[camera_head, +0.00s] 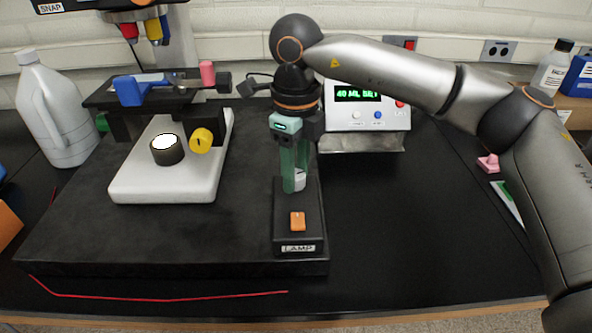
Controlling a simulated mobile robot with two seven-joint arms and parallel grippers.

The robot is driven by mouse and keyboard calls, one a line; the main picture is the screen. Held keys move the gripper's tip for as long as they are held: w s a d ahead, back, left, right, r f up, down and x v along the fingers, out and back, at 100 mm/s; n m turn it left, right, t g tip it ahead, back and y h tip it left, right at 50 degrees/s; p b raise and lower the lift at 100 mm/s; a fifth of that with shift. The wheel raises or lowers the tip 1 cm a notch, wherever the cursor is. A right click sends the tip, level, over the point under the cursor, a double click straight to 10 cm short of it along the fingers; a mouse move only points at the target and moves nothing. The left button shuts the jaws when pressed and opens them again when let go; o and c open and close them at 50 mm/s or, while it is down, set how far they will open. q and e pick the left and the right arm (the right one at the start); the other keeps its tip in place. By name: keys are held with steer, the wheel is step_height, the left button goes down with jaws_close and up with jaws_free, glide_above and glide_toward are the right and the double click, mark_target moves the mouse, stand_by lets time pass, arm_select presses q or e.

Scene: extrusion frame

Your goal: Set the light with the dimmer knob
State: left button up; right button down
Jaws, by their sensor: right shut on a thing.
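The dark box labelled LAMP (298,235) stands at the front right of the black slab. An orange rocker switch (298,221) is on its top. My right gripper (294,184) reaches down over the far end of this box, its green fingers shut on a small pale grey knob (301,180), mostly hidden by the fingers. A round lamp (167,142) with a bright white top sits on the white microscope base (150,190). A yellow knob (201,140) is on its right side. My left gripper is out of view.
The microscope stage (110,98) stands above the base at the left. A white jug (55,110) is beside it. A display unit (366,112) with green digits stands behind my right gripper. Pink and green-white items (489,163) lie at the right.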

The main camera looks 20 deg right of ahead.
stand_by(0.3)
steer(key=shift+c, duration=2.2)
jaws_free()
steer(key=shift+r, duration=0.1)
step_height(320, 180, up, 12)
steer(key=shift+r, duration=0.2)
